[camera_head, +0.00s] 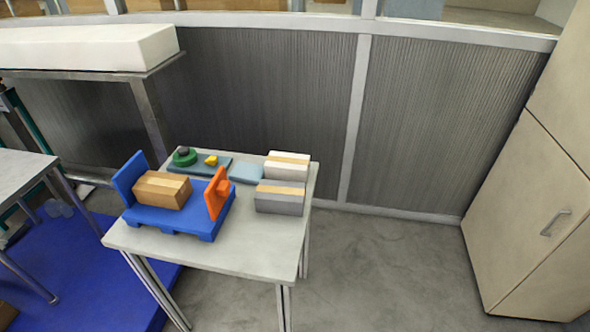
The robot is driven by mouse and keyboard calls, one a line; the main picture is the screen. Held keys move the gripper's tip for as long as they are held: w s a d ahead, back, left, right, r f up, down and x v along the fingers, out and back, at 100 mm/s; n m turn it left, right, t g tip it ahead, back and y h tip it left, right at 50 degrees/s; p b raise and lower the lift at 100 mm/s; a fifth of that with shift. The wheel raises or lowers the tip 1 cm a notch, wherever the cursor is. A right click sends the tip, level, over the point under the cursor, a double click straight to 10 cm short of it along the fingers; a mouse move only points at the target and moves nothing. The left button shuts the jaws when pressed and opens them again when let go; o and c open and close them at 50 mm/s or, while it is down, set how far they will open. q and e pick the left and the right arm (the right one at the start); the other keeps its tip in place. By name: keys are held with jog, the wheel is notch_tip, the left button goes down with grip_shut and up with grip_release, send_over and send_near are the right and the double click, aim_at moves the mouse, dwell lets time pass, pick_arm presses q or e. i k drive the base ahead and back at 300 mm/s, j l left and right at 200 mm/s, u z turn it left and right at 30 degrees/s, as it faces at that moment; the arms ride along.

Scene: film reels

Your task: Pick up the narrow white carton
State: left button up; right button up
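A white carton (285,172) with a tan strip across its top stands at the back right of the small table (230,257). A grey carton (278,208) with a similar tan strip stands just in front of it, close to the right edge. I cannot tell whether the two cartons touch. Neither of my grippers is in view.
A blue pallet-like tray (176,222) holds a brown box (162,191), with an orange upright piece (216,192) at its right end. Behind lie a blue-grey flat piece (246,173) and a green round piece (184,158). The table's front is clear. A cabinet (535,215) stands right.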

aim_at(288, 167)
jog(key=l+u, duration=0.3)
jog(key=l, duration=0.75)
jog(key=i+l+u, duration=0.1)
jog(key=l, duration=0.2)
jog(key=i+l+u, duration=0.15)
jog(key=l, duration=0.2)
jog(key=i+l+u, duration=0.1)
jog(key=l, duration=0.25)
jog(key=i, duration=0.05)
